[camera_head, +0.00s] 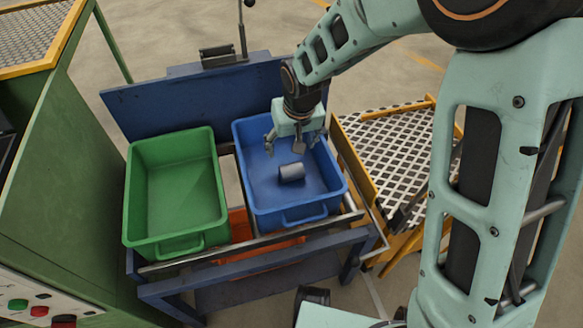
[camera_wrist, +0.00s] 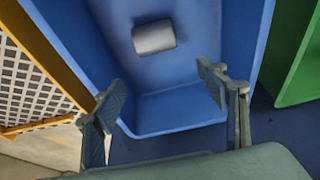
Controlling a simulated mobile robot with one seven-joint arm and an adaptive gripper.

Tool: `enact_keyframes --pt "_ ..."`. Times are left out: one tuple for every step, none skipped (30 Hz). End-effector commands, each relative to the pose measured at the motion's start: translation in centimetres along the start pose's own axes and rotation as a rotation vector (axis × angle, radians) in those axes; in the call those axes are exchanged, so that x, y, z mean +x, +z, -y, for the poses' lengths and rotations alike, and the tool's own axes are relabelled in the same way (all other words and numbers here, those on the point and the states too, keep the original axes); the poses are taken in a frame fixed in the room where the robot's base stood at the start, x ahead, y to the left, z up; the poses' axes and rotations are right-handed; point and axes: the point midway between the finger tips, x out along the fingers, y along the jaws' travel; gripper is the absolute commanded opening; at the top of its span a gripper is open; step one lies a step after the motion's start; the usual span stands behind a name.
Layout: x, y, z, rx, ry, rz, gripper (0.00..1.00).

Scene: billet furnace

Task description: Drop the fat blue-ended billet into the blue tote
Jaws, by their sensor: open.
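The billet (camera_head: 291,172) is a short, thick grey cylinder lying on its side on the floor of the blue tote (camera_head: 308,213). In the wrist view the billet (camera_wrist: 154,37) lies inside the blue tote (camera_wrist: 175,111), clear of its walls. A blue end cannot be made out on it in either view. My gripper (camera_head: 293,151) is above the tote with its fingers spread and nothing between them. In the wrist view my open gripper (camera_wrist: 165,95) shows a wide gap, and the billet is apart from both fingers.
An empty green tote (camera_head: 176,190) stands left of the blue one on a blue cart (camera_head: 190,95). A yellow-edged mesh platform (camera_head: 395,150) is close on the right. A green cabinet (camera_head: 60,150) with buttons stands at the left.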

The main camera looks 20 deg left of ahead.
Motion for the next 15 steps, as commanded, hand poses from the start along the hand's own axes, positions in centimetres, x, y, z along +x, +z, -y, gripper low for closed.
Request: enact_keyframes --pt "0.1 0.2 0.0 0.000 0.000 0.004 0.67" --pt "0.1 0.2 0.0 0.000 0.000 0.004 0.67" --pt "-0.1 0.1 0.0 0.001 0.000 0.003 0.67" --pt "-0.3 0.1 0.0 0.001 0.000 0.002 0.67" --pt "-0.6 0.1 0.0 0.001 0.000 0.001 0.67" --pt "-1.0 0.0 0.0 0.001 0.000 0.001 0.67" --pt "-1.4 0.0 0.0 0.001 0.000 0.000 0.67" --pt "-1.8 0.0 0.0 0.001 0.000 -0.002 0.67" --pt "-2.5 -0.1 0.0 0.001 0.000 -0.003 0.67" --pt "-3.1 -0.1 0.0 0.000 0.001 -0.003 0.67" --pt "-3.6 -0.1 -0.1 0.001 0.001 -0.005 0.67" --pt "-4.5 -0.1 -0.1 0.002 0.001 -0.005 0.67" --pt "-5.1 -0.1 -0.1 0.002 0.000 -0.005 0.67" --pt "-5.7 -0.1 -0.1 0.002 0.001 -0.006 0.67" --pt "-6.5 -0.2 0.0 0.000 0.001 -0.006 0.67"
